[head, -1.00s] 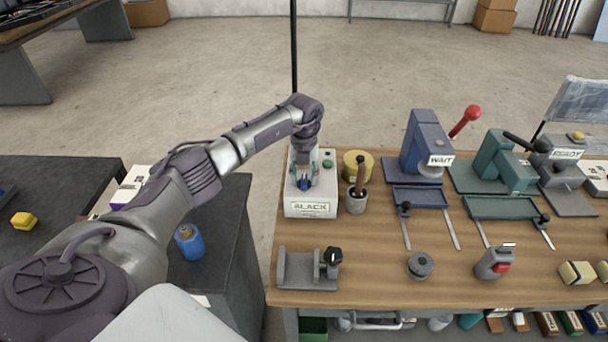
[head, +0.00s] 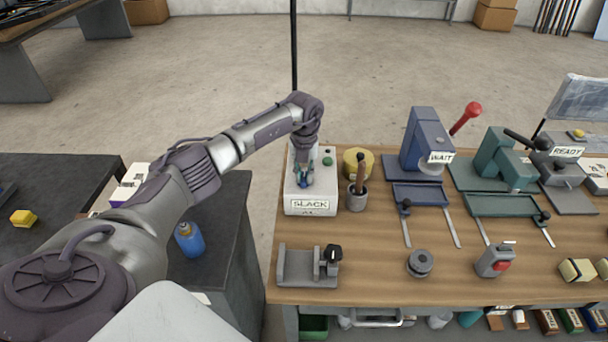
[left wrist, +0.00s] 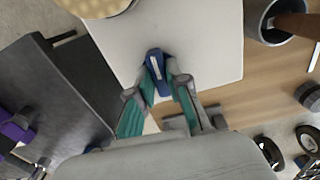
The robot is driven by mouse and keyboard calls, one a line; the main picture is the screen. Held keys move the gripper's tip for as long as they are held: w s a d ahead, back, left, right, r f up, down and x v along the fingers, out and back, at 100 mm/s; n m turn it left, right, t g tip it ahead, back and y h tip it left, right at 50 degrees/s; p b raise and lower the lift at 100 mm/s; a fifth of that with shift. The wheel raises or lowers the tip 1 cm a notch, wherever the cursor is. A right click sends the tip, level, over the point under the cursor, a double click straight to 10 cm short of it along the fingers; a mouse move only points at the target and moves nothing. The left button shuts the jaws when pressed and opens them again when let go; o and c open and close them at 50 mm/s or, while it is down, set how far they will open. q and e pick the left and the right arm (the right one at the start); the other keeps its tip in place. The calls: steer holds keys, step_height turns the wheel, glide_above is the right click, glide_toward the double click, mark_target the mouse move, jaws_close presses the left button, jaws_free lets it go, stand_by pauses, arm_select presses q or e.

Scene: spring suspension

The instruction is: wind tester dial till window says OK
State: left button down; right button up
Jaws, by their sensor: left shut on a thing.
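The tester (head: 311,208) is a white box at the left end of the wooden bench, and its window (head: 310,204) reads SLACK. My left gripper (head: 304,182) points down over the tester and is shut on the blue dial. In the left wrist view the dial (left wrist: 156,65) is a blue knob with a pale mark, between the teal-padded fingers of the left gripper (left wrist: 161,85). The gripper partly hides the dial in the head view. My right gripper is not in view.
A yellow round tin (head: 357,160) and a grey cup (head: 357,200) with a brown handle stand right of the tester. A grey fixture (head: 307,266) sits in front of it. A blue press (head: 425,145) marked WAIT stands further right.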

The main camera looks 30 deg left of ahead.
arm_select(q)
steer(key=m+b, duration=0.2)
steer(key=m, duration=0.2)
steer(key=shift+m+b, duration=0.35)
steer(key=shift+m, duration=0.05)
steer(key=m+b, duration=0.2)
steer(key=m, duration=0.2)
steer(key=m+b, duration=0.1)
steer(key=m, duration=0.4)
steer(key=m+b, duration=0.1)
steer(key=m, duration=0.3)
steer(key=shift+r+m+b, duration=0.1)
steer(key=shift+m+b, duration=0.2)
steer(key=shift+m, duration=0.1)
steer(key=shift+w, duration=0.1)
steer(key=c, duration=1.1)
jaws_free()
